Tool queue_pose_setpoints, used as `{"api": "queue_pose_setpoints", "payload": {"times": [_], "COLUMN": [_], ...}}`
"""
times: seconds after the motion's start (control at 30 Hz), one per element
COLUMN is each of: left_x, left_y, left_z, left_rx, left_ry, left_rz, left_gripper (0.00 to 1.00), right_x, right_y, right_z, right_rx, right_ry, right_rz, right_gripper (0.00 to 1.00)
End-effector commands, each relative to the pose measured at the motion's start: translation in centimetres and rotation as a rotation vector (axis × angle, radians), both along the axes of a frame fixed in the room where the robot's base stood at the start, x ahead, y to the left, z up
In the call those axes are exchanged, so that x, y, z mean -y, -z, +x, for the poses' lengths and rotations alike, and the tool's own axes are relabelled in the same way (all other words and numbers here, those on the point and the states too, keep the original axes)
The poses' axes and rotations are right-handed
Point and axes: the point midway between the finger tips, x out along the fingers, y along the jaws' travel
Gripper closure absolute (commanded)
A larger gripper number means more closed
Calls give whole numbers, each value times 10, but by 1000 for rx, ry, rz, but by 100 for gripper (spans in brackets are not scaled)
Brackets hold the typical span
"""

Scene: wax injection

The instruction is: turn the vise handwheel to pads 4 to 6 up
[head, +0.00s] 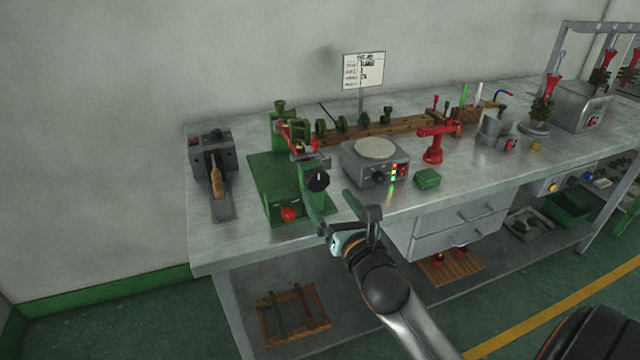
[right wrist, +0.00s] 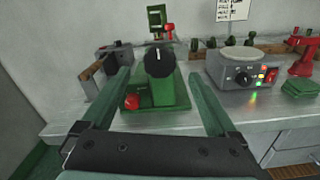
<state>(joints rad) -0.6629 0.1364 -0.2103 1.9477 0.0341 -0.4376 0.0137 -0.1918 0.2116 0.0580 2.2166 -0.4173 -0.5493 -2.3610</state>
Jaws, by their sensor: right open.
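The green vise (head: 268,190) stands on the bench left of centre. Its handwheel (head: 318,180) is a round black knob with a white mark on its face, near the top in the right wrist view (right wrist: 159,62). A red ball knob (head: 289,214) sits low on the vise's front. My right gripper (head: 326,191) is open and empty in front of the handwheel. In the right wrist view, its green fingers (right wrist: 160,78) spread to either side of the handwheel, apart from it. The pad numbers cannot be read. My left gripper is not in view.
A grey hotplate (head: 372,160) with lit lamps stands right of the vise, with a green block (head: 427,179) and red stand (head: 434,145) beyond. A grey box with a wooden-handled tool (head: 216,182) stands at left. The bench front between them is mostly clear.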

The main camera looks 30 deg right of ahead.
Motion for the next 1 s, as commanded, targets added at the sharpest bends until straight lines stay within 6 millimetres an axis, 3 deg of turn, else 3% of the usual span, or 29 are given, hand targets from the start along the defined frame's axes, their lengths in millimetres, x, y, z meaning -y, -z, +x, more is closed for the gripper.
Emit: {"api": "queue_pose_setpoints", "payload": {"times": [0.1, 0.3, 0.73, 1.0], "left_x": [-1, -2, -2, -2], "left_y": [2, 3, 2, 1], "left_z": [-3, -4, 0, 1], "left_rx": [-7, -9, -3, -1], "left_ry": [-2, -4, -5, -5], "left_rz": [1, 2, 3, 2], "left_gripper": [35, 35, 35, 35], "right_x": [5, 11, 13, 12], "right_y": [-1, 0, 0, 0], "right_z": [21, 45, 54, 53], "right_rx": [2, 0, 0, -1], "right_ry": [1, 0, -1, -1], "right_rz": [2, 2, 1, 1], "right_gripper": [6, 6, 6, 34]}}
